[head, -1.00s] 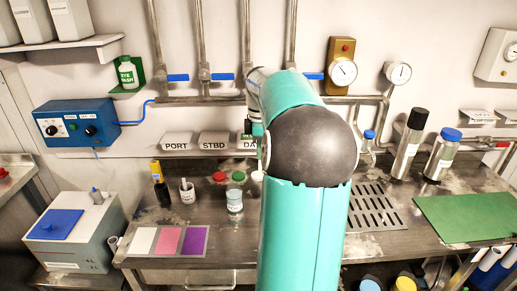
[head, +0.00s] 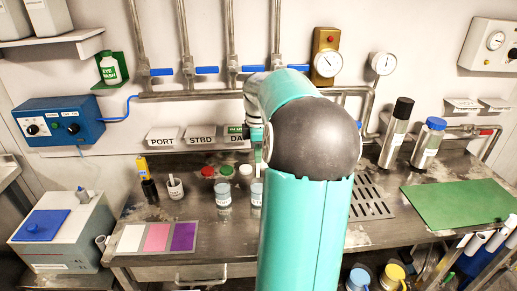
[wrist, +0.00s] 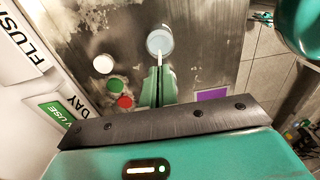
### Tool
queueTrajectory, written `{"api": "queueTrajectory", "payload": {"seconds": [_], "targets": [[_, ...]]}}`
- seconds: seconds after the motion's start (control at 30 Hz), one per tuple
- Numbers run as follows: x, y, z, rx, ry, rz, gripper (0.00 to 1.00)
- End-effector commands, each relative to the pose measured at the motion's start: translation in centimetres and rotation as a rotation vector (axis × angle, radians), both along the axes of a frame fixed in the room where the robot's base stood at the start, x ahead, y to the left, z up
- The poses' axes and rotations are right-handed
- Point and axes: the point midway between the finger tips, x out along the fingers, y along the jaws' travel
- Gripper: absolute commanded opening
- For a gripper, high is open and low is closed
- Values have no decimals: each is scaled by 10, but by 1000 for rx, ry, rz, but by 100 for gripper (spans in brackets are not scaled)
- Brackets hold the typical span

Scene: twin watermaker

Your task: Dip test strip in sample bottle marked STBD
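My gripper (wrist: 158,88) points down over the bench in the wrist view, its green fingers closed on a thin white test strip (wrist: 159,60). The strip's far end overlaps the near rim of an open sample bottle (wrist: 160,42); I cannot tell whether it is inside. In the head view one clear bottle (head: 223,194) stands left of another (head: 257,194), which my arm partly covers. Their markings are unreadable. My fingers are hidden in the head view.
Red (head: 207,172), green (head: 226,171) and white (head: 245,170) caps lie behind the bottles. A small white cup (head: 175,188) and a dark yellow-topped bottle (head: 149,186) stand left. White, pink and purple pads (head: 157,238) lie at the front edge. A drain grate (head: 368,200) is right.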

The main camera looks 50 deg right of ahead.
Motion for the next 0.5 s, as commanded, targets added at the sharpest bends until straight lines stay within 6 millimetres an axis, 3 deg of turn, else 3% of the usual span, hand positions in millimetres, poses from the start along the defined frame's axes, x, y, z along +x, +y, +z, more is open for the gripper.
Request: {"api": "queueTrajectory", "payload": {"seconds": [0.5], "targets": [[-2, -1, -33, -1, 1, -2, 0]]}}
